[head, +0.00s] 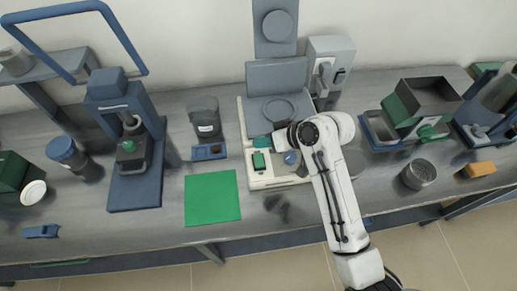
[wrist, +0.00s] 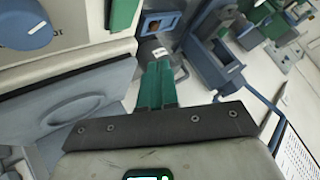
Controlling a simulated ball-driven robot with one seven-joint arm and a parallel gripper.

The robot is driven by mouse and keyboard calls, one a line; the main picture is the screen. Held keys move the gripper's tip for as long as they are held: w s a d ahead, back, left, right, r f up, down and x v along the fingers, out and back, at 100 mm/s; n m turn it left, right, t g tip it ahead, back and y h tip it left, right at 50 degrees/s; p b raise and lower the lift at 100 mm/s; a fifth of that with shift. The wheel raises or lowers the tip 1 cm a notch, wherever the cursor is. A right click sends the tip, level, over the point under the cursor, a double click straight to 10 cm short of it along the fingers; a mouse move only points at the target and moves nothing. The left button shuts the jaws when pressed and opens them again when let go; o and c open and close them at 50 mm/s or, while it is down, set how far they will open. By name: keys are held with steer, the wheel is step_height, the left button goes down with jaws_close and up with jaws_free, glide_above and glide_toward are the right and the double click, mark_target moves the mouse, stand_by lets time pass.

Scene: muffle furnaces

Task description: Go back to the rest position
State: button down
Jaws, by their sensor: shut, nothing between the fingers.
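My gripper (head: 261,142) is at the left end of my arm, over the white bench device (head: 262,182) with a grey raised lid. Its green fingers show in the wrist view (wrist: 157,86), closed together with nothing between them. In the wrist view the device's front panel, with a blue knob (wrist: 24,24) and a green switch (wrist: 123,14), is at the upper left. In the head view the green switch (head: 258,161) sits just below the fingers. I cannot tell whether the fingers touch the device. My arm hides part of its right side.
A blue press (head: 136,188), a dark jar (head: 205,122), a small blue box (head: 208,152) and a green mat (head: 212,198) are to the left. A hopper device (head: 420,105), a metal cup (head: 419,174) and an orange block (head: 479,169) are to the right. A wall is behind the bench.

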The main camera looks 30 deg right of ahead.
steer(key=shift+r, duration=0.25)
stand_by(0.4)
steer(key=shift+g+h, duration=0.7)
steer(key=shift+g, duration=0.1)
steer(key=s+f, duration=0.1)
steer(key=s, duration=0.1)
steer(key=s+f+b, duration=0.1)
steer(key=f, duration=0.1)
steer(key=s+f, duration=0.1)
steer(key=s, duration=0.1)
steer(key=shift+s+d+f, duration=0.3)
steer(key=shift+s+f, duration=0.05)
steer(key=s+f, duration=0.1)
steer(key=s, duration=0.2)
steer(key=s+d+f+g+h+b, duration=0.1)
steer(key=s+f, duration=0.1)
steer(key=s, duration=0.1)
steer(key=s+d+f+g+h, duration=0.1)
steer(key=s, duration=0.2)
steer(key=shift+s+f+m+b, duration=0.4)
steer(key=s+d+g+h, duration=0.1)
steer(key=s+d, duration=0.1)
steer(key=s, duration=0.4)
steer(key=s+d+f+m+g+h+b, duration=0.1)
steer(key=s+d+g+h, duration=0.1)
steer(key=s, duration=0.5)
steer(key=shift+s+d+f, duration=0.25)
steer(key=shift+w+a, duration=0.1)
steer(key=shift+w, duration=0.05)
